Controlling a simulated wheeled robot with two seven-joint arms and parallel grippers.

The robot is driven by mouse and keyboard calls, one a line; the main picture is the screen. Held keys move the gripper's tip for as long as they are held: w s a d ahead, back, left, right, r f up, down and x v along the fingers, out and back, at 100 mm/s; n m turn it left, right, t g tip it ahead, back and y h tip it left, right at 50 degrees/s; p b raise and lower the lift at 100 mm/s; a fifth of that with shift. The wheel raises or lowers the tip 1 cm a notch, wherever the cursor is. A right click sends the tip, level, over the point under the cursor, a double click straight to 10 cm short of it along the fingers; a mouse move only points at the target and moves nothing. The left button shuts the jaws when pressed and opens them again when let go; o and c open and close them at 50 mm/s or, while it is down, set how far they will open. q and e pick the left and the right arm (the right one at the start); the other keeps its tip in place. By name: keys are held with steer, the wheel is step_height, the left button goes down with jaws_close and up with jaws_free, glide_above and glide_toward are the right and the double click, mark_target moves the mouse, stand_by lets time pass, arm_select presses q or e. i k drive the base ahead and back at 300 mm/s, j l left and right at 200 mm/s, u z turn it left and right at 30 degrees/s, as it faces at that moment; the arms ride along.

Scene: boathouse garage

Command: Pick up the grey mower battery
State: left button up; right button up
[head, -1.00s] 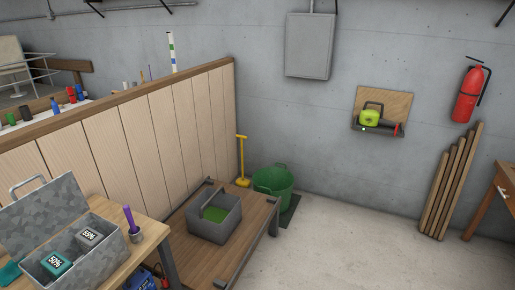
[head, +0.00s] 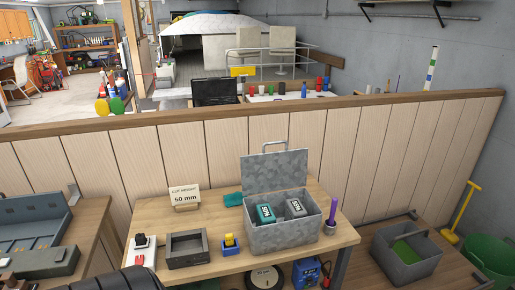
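The grey mower battery (head: 296,208) stands in an open mottled-grey metal box (head: 283,236) on a wooden bench. Its light label shows on top. A teal battery (head: 265,214) stands beside it on the left in the same box. The box's lid (head: 272,172) is raised at the back, with a handle on top. The lower parts of both batteries are hidden by the box walls. Neither of my grippers is in view.
On the bench (head: 222,207) are a dark open tray (head: 187,249), a yellow-and-blue item (head: 230,244), a sign (head: 185,197) and a purple-handled tool in a cup (head: 332,217). A panelled partition (head: 222,150) stands behind. A grey crate (head: 406,252) sits on a lower table at right.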

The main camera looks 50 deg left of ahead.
mark_target(295, 209)
steer(key=u, duration=1.4)
